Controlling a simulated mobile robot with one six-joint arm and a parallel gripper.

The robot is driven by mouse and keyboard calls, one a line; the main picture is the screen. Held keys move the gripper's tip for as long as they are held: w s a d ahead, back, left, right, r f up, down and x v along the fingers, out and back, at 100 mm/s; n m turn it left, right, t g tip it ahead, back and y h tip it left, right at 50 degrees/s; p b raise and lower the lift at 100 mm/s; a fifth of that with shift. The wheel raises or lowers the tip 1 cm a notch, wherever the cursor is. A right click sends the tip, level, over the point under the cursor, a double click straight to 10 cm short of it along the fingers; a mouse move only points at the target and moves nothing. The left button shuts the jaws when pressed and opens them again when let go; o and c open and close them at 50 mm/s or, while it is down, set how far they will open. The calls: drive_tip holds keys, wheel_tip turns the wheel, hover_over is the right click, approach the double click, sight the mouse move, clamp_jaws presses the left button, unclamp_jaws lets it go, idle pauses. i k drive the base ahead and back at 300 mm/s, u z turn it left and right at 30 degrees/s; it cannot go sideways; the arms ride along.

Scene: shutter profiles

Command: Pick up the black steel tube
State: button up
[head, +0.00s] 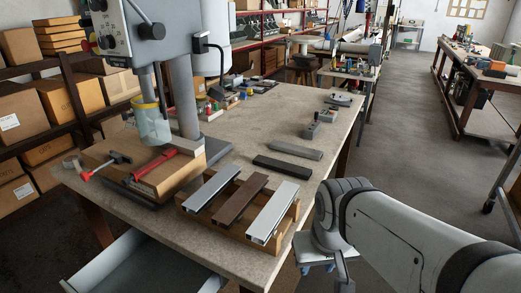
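A dark, near-black bar (282,168), which looks like the black steel tube, lies flat on the workbench (262,118) near its right edge. A grey bar (296,149) lies just behind it, apart from it. My arm shows at the lower right, beyond the bench's right edge and in front of the bar. My gripper cannot be made out in this view, so its opening and contents are hidden.
A wooden rack (277,237) at the bench front holds a grey, a brown and a white profile. A drill press (186,95) stands at left with a red tool on its wooden block. Small metal blocks (311,130) lie behind the bars. Bare bench top lies left of the bars.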

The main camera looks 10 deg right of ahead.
sight(295, 170)
drive_tip(key=u, duration=2.3)
drive_tip(key=k, duration=2.05)
drive_tip(key=z, duration=2)
drive_tip(key=i, duration=1.7)
drive_tip(key=z, duration=0.05)
